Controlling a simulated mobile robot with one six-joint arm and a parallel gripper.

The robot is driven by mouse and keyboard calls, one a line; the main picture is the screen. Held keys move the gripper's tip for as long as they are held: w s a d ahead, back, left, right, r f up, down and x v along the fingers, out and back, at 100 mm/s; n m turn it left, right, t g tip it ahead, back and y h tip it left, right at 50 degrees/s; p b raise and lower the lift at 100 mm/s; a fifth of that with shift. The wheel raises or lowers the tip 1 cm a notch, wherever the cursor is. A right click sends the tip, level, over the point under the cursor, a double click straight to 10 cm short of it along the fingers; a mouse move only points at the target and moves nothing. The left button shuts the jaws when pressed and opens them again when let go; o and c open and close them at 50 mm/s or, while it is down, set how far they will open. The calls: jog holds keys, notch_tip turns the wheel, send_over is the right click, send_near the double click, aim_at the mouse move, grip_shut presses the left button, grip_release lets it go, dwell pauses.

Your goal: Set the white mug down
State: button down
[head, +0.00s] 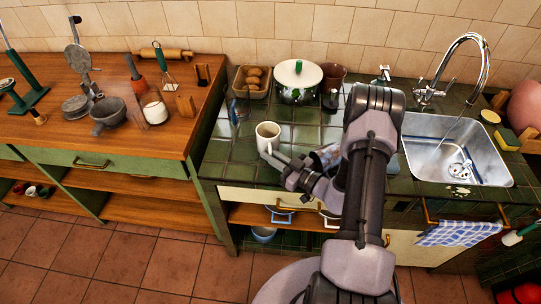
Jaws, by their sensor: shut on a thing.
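The white mug (267,132) is upright over the left part of the dark green tiled counter (224,160) in the head view. My gripper (270,150) is shut on the mug from its near right side. The fingertips are small here and partly merge with the mug's lower edge. I cannot tell whether the mug's base touches the tiles or is slightly above them.
A white-lidded pot (298,82), a basket of brown round items (252,82) and a dark bottle (331,101) stand behind the mug. A sink (455,150) is at right. The wooden counter (60,128) at left holds a mortar (108,116).

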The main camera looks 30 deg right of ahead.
jog(key=c, duration=1.5)
grip_release()
jog(key=shift+f, duration=0.1)
